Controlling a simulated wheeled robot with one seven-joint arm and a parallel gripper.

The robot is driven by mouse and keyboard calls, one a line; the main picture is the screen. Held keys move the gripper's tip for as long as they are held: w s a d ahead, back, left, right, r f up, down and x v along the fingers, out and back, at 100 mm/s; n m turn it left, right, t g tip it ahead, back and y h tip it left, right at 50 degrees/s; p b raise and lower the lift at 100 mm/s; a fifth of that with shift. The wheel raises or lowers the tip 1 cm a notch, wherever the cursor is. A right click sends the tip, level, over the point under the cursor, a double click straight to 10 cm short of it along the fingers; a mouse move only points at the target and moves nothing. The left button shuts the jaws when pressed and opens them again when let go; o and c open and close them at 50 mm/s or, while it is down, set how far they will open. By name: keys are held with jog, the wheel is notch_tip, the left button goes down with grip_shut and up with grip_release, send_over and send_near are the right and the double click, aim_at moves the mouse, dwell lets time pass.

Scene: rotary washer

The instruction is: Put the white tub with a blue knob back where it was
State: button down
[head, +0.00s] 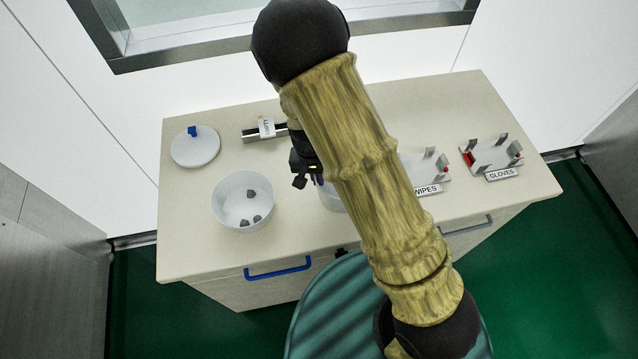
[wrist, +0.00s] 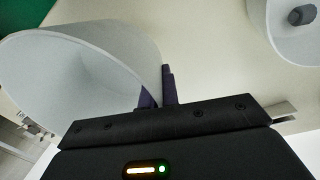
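A white tub (wrist: 75,65), round and open, fills the left of the wrist view; its inside looks empty. My gripper (wrist: 158,92) has its dark fingers close together on the tub's near wall, one on each side of it. In the head view my gripper (head: 302,172) is over the middle of the counter, and my arm hides most of this tub (head: 329,197). I cannot tell if the tub is touching the counter. A blue knob (head: 193,131) shows on a flat round white piece (head: 195,150) at the counter's back left.
Another white tub (head: 226,216) with several grey lumps stands left of my gripper; part of it shows in the wrist view (wrist: 283,35). A labelled rail (head: 266,129) lies behind. Holders labelled WIPES (head: 425,168) and GLOVES (head: 492,156) stand at right. The counter's front left is clear.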

jog(key=shift+d+f+p, duration=0.1)
jog(key=shift+f+p, duration=0.4)
jog(key=shift+f, duration=1.5)
jog(key=shift+w, duration=0.1)
jog(key=shift+f, duration=0.2)
jog(key=c, duration=1.7)
grip_release()
jog(key=shift+r, duration=0.1)
jog(key=r+b, duration=0.1)
jog(key=r, duration=0.3)
jog(key=a+r+b, duration=0.1)
jog(key=r, duration=0.3)
jog(key=r+b, duration=0.1)
jog(key=r, duration=0.3)
jog(key=shift+a+r, duration=0.1)
jog(key=shift+a, duration=0.05)
